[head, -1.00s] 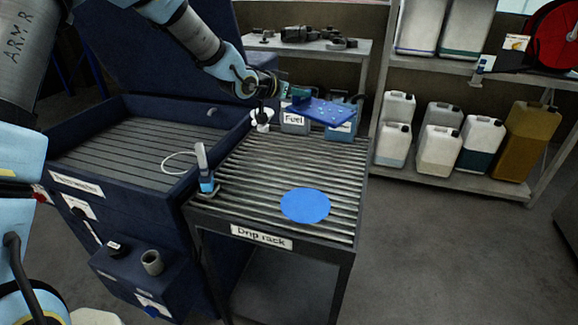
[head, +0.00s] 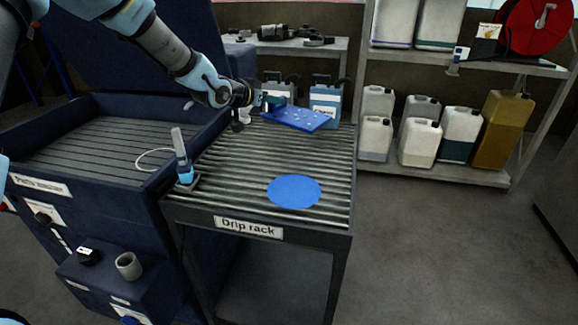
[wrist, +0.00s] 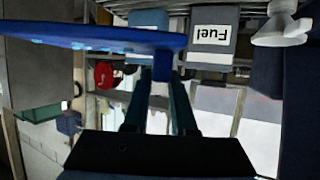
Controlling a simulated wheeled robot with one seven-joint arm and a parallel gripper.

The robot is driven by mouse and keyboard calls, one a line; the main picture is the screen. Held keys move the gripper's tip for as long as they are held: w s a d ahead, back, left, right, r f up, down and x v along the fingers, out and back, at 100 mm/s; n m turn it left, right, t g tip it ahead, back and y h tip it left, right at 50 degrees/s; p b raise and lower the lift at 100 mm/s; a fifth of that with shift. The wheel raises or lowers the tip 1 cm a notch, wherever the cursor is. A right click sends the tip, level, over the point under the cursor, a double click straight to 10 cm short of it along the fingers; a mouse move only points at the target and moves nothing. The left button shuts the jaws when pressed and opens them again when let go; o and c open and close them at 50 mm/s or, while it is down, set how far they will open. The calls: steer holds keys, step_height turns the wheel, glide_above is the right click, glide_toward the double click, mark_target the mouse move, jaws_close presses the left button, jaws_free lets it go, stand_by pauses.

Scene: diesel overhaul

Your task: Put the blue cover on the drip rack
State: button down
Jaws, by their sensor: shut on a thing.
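The blue cover (head: 297,118) is a flat plate with small light spots on top. My gripper (head: 272,102) is shut on its left edge and holds it over the back part of the drip rack (head: 230,160). In the wrist view the cover (wrist: 100,38) shows nearly edge-on, with my gripper's fingers (wrist: 160,105) meeting at a blue part under it. I cannot tell how high the cover is above the bars. The drip rack is a table of metal bars with a label on its front.
A flat blue disc (head: 294,191) lies on the rack's front right. A brush-like tool (head: 183,160) stands at its left edge. Fuel cans (head: 325,100) stand behind the cover. The parts washer (head: 90,150) adjoins on the left. The middle bars are clear.

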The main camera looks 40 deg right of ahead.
step_height(320, 180, down, 2)
steer(key=shift+f+b, duration=0.1)
steer(key=shift+b, duration=0.45)
steer(key=p, duration=0.3)
glide_above(275, 152)
step_height(275, 152, down, 10)
steer(key=shift+w+d, duration=0.1)
steer(key=shift+w, duration=0.05)
steer(key=c, duration=0.7)
jaws_free()
steer(key=b+v, duration=0.3)
steer(key=v, duration=0.9)
